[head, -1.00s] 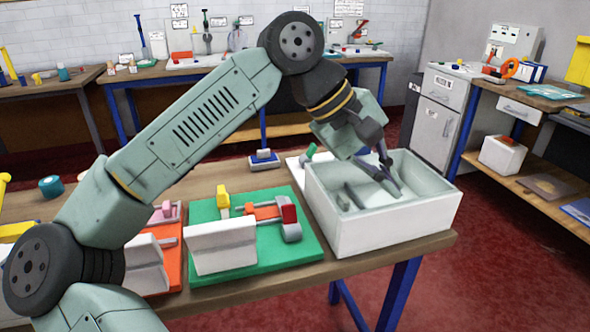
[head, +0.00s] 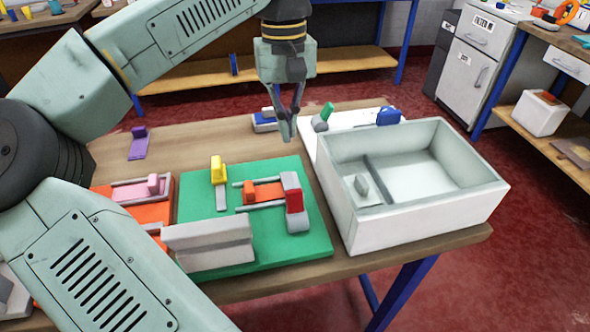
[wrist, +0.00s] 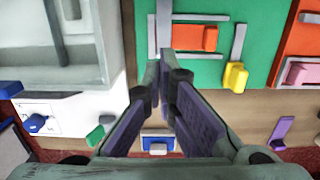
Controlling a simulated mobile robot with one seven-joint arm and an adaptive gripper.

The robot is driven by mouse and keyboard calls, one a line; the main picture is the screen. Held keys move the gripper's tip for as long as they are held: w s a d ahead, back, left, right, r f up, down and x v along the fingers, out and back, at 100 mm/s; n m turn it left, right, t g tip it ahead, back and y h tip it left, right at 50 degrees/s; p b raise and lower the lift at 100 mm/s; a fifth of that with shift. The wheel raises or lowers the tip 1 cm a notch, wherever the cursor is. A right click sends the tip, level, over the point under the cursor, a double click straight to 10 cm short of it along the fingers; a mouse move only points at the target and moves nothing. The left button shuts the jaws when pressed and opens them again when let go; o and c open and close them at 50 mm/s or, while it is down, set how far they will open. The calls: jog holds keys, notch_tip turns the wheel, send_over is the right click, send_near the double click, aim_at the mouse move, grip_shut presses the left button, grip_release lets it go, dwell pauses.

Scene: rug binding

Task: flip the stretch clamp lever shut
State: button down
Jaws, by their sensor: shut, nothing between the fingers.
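The green board (head: 300,248) carries an upright yellow lever-like piece (head: 218,170), an orange slide (head: 264,193) between grey rails, and a red block (head: 294,201) in a grey holder. Behind the bin, a tilted green handle (head: 326,112) stands on a grey base on a white board. I cannot tell which of these is the stretch clamp lever. In the wrist view, the yellow piece (wrist: 235,78) is right of my fingers and the green handle (wrist: 95,135) is left.
A white open bin (head: 425,225) with a divider stands right of the green board. A grey upright plate (head: 208,248) stands at its front edge. Left are a pink-topped orange board (head: 163,218) and a purple piece (head: 138,144). A small blue block (head: 265,121) is behind.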

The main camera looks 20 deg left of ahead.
aim_at(295, 205)
jog(key=f, duration=0.3)
jog(key=f+p, duration=0.1)
jog(key=f, duration=0.2)
jog(key=f+p, duration=0.1)
jog(key=f, duration=0.2)
jog(key=shift+s+d+f, duration=0.2)
jog(key=shift+s+d, duration=0.1)
jog(key=shift+s, duration=0.1)
jog(key=shift+s+d+r+p, duration=0.3)
jog(key=shift+s+d+p, duration=0.1)
jog(key=shift+s+p, duration=0.15)
jog(key=shift+s+d+r+p, duration=0.25)
jog(key=shift+s+d+p, duration=0.15)
jog(key=shift+s, duration=0.2)
jog(key=shift+s+d, duration=0.25)
jog(key=shift+s, duration=0.05)
jog(key=shift+a+t, duration=0.15)
jog(key=shift+t, duration=0.15)
